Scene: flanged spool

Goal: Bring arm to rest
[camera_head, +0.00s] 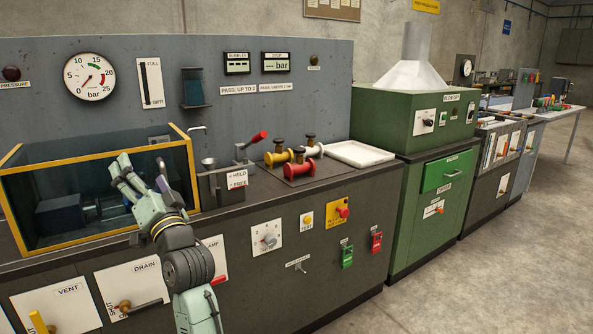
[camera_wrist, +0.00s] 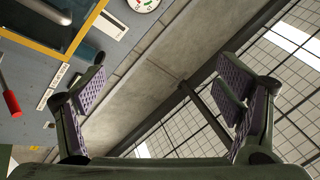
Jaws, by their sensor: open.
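My gripper (camera_head: 142,176) is raised in front of the yellow-framed glass tank (camera_head: 95,247) at the left of the bench, in the head view. Its fingers point up and to the left. In the wrist view my gripper (camera_wrist: 170,110) has its two padded fingers spread wide with nothing between them. Beyond the fingers the wrist view shows the wall and a gridded ceiling or window, tilted. Part of the tank is hidden behind my arm in the head view.
On the bench stand a red-handled clamp (camera_head: 232,180), several flanged spools (camera_head: 300,168) in yellow, red and white, and a white tray (camera_head: 358,154). A green cabinet (camera_head: 430,125) with a hood stands to the right. The floor (camera_head: 500,270) at the right is clear.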

